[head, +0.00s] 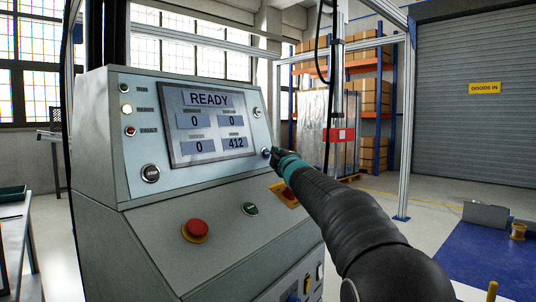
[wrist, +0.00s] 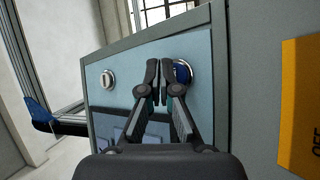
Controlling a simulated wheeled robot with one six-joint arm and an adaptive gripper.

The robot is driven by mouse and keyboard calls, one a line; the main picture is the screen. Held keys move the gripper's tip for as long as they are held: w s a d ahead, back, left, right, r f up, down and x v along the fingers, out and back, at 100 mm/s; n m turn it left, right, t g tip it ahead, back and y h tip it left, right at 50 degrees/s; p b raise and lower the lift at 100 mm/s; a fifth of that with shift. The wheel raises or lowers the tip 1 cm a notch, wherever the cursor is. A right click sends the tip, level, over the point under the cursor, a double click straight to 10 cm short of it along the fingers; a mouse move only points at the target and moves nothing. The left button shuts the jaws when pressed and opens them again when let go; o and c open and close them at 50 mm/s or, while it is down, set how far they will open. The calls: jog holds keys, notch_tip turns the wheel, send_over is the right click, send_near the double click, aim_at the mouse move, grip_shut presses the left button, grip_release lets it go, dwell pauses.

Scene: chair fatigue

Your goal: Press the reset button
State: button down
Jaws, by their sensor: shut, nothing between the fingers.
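A blue button (head: 266,152) in a pale metal ring sits at the lower right of the console's sloped panel, beside the screen; its label is too small to read. In the wrist view the blue button (wrist: 183,73) shows just right of the fingertips and is partly covered by the right finger. My gripper (head: 275,155) is shut and empty, its tips close to the panel at this button. In the wrist view my gripper (wrist: 159,80) points at the panel; I cannot tell whether it touches the button.
The screen (head: 209,99) reads READY, with 412 at lower right. A pale button (head: 257,112) sits above the blue one, a ringed button (head: 150,173) at lower left. A red mushroom button (head: 196,229) and a green button (head: 250,209) are on the console's lower face.

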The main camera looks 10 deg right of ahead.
jog(key=s+d, duration=0.1)
jog(key=s+d+r+p, duration=0.1)
jog(key=s+d, duration=0.1)
jog(key=shift+s+d+r+p, duration=0.1)
jog(key=shift+s+d+p, duration=0.05)
jog(key=shift+d+p, duration=0.15)
dwell(0.4)
dwell(0.5)
jog(key=s+d+f+m+g+h, duration=0.1)
jog(key=s+f+m+g+h, duration=0.1)
jog(key=s+f+m, duration=0.35)
jog(key=s+d+f+m+g+h+p, duration=0.1)
jog(key=s+f+m+g+h, duration=0.1)
jog(key=s, duration=0.7)
jog(key=s+d+f+m+g+h, duration=0.1)
jog(key=s+f+m+g+h, duration=0.2)
jog(key=s, duration=0.4)
jog(key=s+a+f+m+g+y, duration=0.1)
jog(key=s+f+m+g, duration=0.1)
jog(key=s+f, duration=0.5)
jog(key=s+a+f+m+g+y, duration=0.1)
jog(key=s+f+m+g, duration=0.1)
jog(key=s+f, duration=0.5)
jog(key=s+a+f+m+g+y+p, duration=0.1)
jog(key=s+f, duration=0.6)
jog(key=s, duration=0.8)
jog(key=shift+s+a+f+m+g, duration=0.2)
jog(key=shift+s+a+m+g, duration=0.25)
jog(key=shift+m+g, duration=0.7)
